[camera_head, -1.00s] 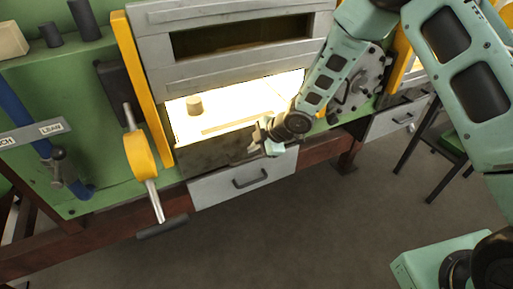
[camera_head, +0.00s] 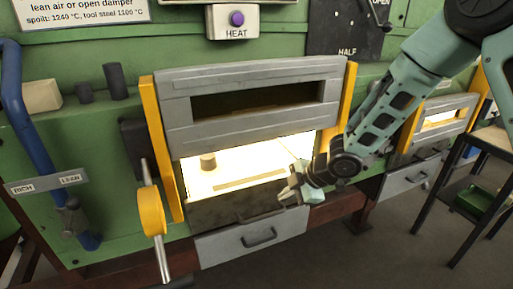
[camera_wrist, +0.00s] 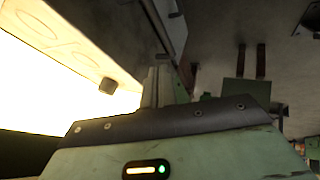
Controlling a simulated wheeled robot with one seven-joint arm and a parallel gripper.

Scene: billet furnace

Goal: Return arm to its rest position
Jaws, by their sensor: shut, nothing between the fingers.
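My gripper (camera_head: 292,187) is in front of the right side of the glowing furnace opening (camera_head: 235,178) in the head view, at the end of my pale green arm. Its fingers are together and hold nothing. In the wrist view the shut fingers (camera_wrist: 165,88) show in the middle, with the bright furnace opening (camera_wrist: 60,80) at the left. A small cylindrical billet (camera_head: 208,161) stands inside the furnace at the left, apart from my gripper.
The grey furnace door (camera_head: 250,75) is raised above the opening. A dark-legged table (camera_head: 450,205) with a green tray (camera_head: 480,199) is at the right.

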